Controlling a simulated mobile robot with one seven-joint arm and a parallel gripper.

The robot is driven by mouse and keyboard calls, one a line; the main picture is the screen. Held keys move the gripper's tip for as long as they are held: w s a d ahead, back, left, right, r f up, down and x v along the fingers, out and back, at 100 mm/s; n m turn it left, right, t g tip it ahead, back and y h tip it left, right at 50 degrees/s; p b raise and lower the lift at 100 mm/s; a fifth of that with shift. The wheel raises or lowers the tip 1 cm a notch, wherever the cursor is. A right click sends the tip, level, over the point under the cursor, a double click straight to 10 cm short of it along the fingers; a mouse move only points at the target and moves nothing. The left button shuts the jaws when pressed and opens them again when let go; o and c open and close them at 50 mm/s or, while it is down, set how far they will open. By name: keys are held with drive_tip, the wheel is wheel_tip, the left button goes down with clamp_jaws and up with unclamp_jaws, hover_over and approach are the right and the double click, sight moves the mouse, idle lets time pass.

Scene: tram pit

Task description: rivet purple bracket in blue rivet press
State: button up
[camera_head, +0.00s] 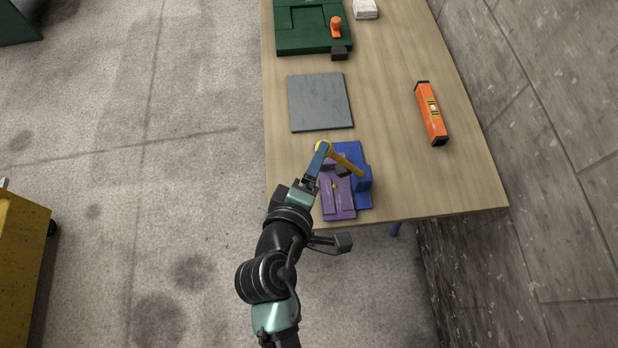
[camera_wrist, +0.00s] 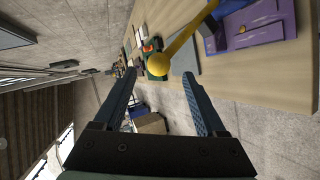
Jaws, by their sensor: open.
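The blue rivet press (camera_head: 364,186) stands near the front edge of the table. Its yellow lever (camera_head: 345,160) slants up to the left and ends in a round knob, which shows large in the wrist view (camera_wrist: 158,65). The flat purple bracket (camera_head: 338,203) lies at the press's left side, seemingly on its base; a small orange spot shows on it. It also shows in the wrist view (camera_wrist: 262,26). My gripper (camera_head: 321,152) is open at the knob. In the wrist view, the knob appears between the fingertips (camera_wrist: 160,78); contact cannot be told.
A grey plate (camera_head: 320,102) lies behind the press on the wooden table (camera_head: 385,90). An orange spirit level (camera_head: 432,114) lies to the right. A green fixture (camera_head: 300,42) with an orange knob stands farther back. The right front of the table is clear, near a wall.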

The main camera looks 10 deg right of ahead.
drive_tip(key=shift+b+v, duration=0.3)
drive_tip(key=shift+v, duration=1.8)
drive_tip(key=w+a+r+m+t+y, duration=0.1)
drive_tip(key=w+r+m+t, duration=0.4)
drive_tip(key=r, duration=0.9)
drive_tip(key=w+a+r+m+t+y, duration=0.15)
drive_tip(key=w+r, duration=0.45)
drive_tip(key=r, duration=0.9)
drive_tip(key=s+r+m+t+y, duration=0.1)
drive_tip(key=s+r+t, duration=0.3)
drive_tip(key=r, duration=0.9)
drive_tip(key=s+r+m+t+y, duration=0.2)
drive_tip(key=s+r+m+t, duration=0.2)
drive_tip(key=r, duration=0.9)
drive_tip(key=shift+s+t, duration=0.45)
drive_tip(key=shift+s, duration=0.15)
